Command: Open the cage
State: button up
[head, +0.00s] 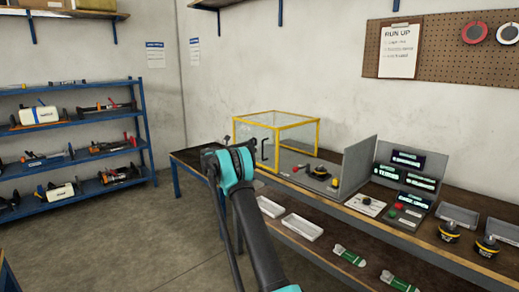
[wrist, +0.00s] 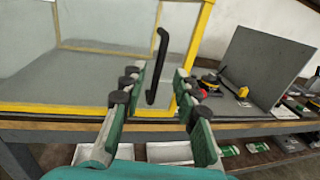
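The cage (head: 318,134) is a clear-walled box with a yellow frame on the bench. In the wrist view its yellow frame (wrist: 60,108) fills the upper left, and the panels look closed. A black vertical bar handle (head: 264,150) stands on its near side; it also shows in the wrist view (wrist: 156,62), near the yellow corner post. My gripper (wrist: 160,80) is open and empty, with its green fingers pointing at the handle. The handle appears between the fingertips; I cannot tell whether it is within their reach. In the head view my arm hides most of the fingers.
The bench (head: 400,232) carries a grey upright panel (head: 357,165), dark labelled boxes (head: 408,159) and small yellow-black parts (head: 487,246) to the right. White trays (head: 301,227) lie on the lower shelf. A blue rack (head: 148,150) stands left, with clear floor between.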

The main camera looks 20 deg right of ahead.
jog(key=shift+s+a, duration=0.25)
jog(key=shift+a, duration=1)
jog(key=shift+s+a, duration=0.25)
jog(key=shift+a, duration=1)
jog(key=s+a+f+m+y, duration=0.15)
jog(key=s+m+y, duration=0.3)
jog(key=s, duration=0.85)
jog(key=s+a+f+m+y, duration=0.1)
jog(key=s+f+m+y, duration=0.3)
jog(key=s, duration=0.9)
jog(key=s+a+f+m+y, duration=0.3)
jog(key=s+a+f+m, duration=0.1)
jog(key=s, duration=0.8)
jog(key=s+a+f+m+y, duration=0.3)
jog(key=s+a+f, duration=0.1)
jog(key=s, duration=0.8)
jog(key=s+a+f+m+y, duration=0.3)
jog(key=s+a+f+m, duration=0.1)
jog(key=s, duration=0.8)
jog(key=shift+a+f+m+t, duration=0.35)
jog(key=shift+a+f+t, duration=0.1)
jog(key=shift+a, duration=0.65)
jog(key=shift+w, duration=0.1)
jog(key=shift+c, duration=0.2)
